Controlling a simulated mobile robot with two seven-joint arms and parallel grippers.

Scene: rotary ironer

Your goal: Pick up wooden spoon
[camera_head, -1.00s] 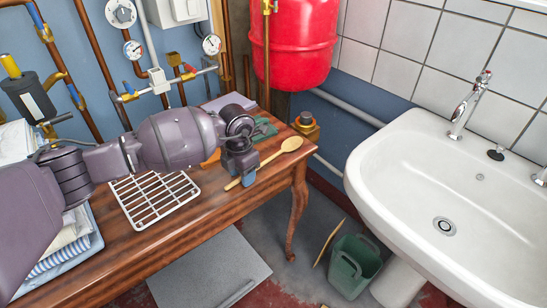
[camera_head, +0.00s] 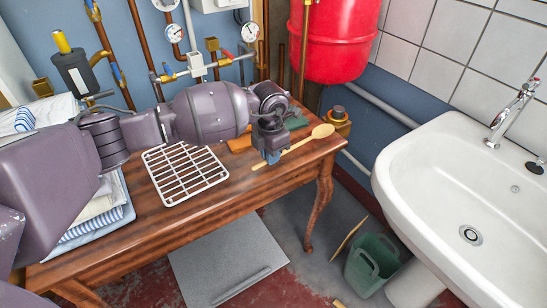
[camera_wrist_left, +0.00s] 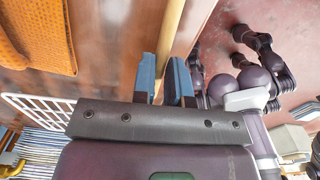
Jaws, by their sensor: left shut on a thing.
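The wooden spoon (camera_head: 322,131) lies along the right end of the wooden table, its bowl pointing right toward the table's corner. My left gripper (camera_head: 272,157) is over its handle, fingers pointing down. In the left wrist view the pale handle (camera_wrist_left: 172,32) runs up from between the two blue fingers of my left gripper (camera_wrist_left: 162,78), which is shut on it. The fingers hide part of the handle. I cannot tell whether the spoon is clear of the tabletop. My right gripper is not seen clearly in either view.
A white wire rack (camera_head: 186,173) lies left of the gripper, near folded cloths (camera_head: 100,212). An orange cloth (camera_wrist_left: 36,37) and a green item (camera_head: 296,122) lie close by. A red tank (camera_head: 334,40) hangs behind; a white sink (camera_head: 440,160) stands right of the table.

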